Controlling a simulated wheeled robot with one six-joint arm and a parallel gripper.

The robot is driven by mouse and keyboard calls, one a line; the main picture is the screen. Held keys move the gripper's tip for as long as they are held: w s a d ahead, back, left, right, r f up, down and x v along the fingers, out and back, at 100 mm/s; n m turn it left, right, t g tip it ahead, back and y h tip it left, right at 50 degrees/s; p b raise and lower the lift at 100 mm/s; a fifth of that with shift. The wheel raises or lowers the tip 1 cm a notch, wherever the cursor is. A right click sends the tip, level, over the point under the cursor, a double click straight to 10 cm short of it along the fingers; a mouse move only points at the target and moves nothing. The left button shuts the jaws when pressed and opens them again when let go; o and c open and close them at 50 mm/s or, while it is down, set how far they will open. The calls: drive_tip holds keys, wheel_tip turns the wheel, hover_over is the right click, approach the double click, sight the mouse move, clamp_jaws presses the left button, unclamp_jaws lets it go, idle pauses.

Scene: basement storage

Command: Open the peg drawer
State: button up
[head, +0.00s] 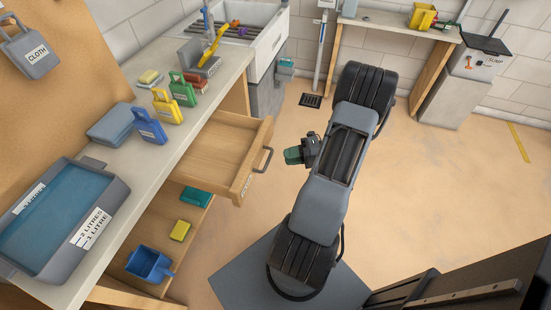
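The wooden drawer (221,148) stands pulled out from under the workbench, left of centre in the head view. Its inside is visible and looks empty. It has a grey bar handle (264,160) on its front and a small label whose text is too small to read. My gripper (292,156) is to the right of the handle, apart from it, with a clear gap between. Dark green parts show at its end; I cannot tell whether they are its fingers or something held. My arm hides part of the gripper.
The workbench top (119,167) carries a grey water tub (112,206), several coloured tags and a sponge. Below the drawer, a shelf holds a blue dustpan-like scoop (148,264) and a yellow sponge (180,230). A sink (262,35) stands behind.

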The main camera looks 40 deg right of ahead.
drive_tip(key=v, duration=0.6)
drive_tip(key=shift+s+d, duration=0.1)
idle(0.5)
wheel_tip(320, 180, down, 3)
drive_tip(key=s+a+n+g+h, duration=0.2)
drive_tip(key=s+n+g, duration=0.15)
drive_tip(key=n, duration=0.75)
drive_tip(key=w+a+r+n+g+h+p, duration=0.1)
drive_tip(key=a+r+n+h+p, duration=0.3)
drive_tip(key=a+r+n, duration=0.7)
drive_tip(key=w+a+r+n+h+p, duration=0.3)
drive_tip(key=a+r+n+h, duration=0.4)
drive_tip(key=n, duration=1.4)
drive_tip(key=w+a+r, duration=0.1)
drive_tip(key=a+r, duration=0.4)
drive_tip(key=r, duration=0.2)
drive_tip(key=shift+w+a+r+n+g+p, duration=0.15)
drive_tip(key=shift+a+r+n+g+p, duration=0.15)
drive_tip(key=shift+n+g+p, duration=0.1)
